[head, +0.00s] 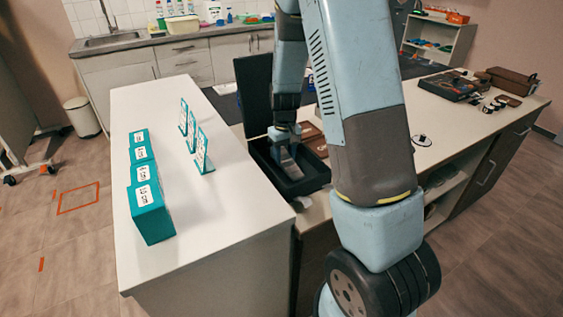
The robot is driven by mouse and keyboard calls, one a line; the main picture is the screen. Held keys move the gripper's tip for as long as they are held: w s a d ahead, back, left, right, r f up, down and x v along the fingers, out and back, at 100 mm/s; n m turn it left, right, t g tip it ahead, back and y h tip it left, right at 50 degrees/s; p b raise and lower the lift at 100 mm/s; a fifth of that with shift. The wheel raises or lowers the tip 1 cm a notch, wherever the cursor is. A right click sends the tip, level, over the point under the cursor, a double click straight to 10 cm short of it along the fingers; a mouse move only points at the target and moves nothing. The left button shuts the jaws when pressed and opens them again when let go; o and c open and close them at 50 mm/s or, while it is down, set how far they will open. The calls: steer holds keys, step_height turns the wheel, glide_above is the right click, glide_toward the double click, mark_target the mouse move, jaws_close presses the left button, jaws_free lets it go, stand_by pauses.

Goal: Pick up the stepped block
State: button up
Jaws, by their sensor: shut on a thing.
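My gripper (285,140) points down over an open black case (309,186) on the counter. It is shut on a small grey block (290,163), which looks like the stepped block. The block is at the case opening, inside or just above it; I cannot tell if it touches the case floor. Its steps are too small to make out clearly. The case lid (252,93) stands upright behind. My arm hides part of the case's surroundings.
Several teal boxes (151,210) and teal upright cards (203,153) stand on the white counter (235,205) at left. Brown boxes (310,133) lie beside the case. A dark case (450,86) and small parts lie at right. The white counter's front is clear.

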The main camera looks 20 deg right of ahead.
steer(key=c, duration=0.7)
jaws_close()
steer(key=shift+r, duration=0.15)
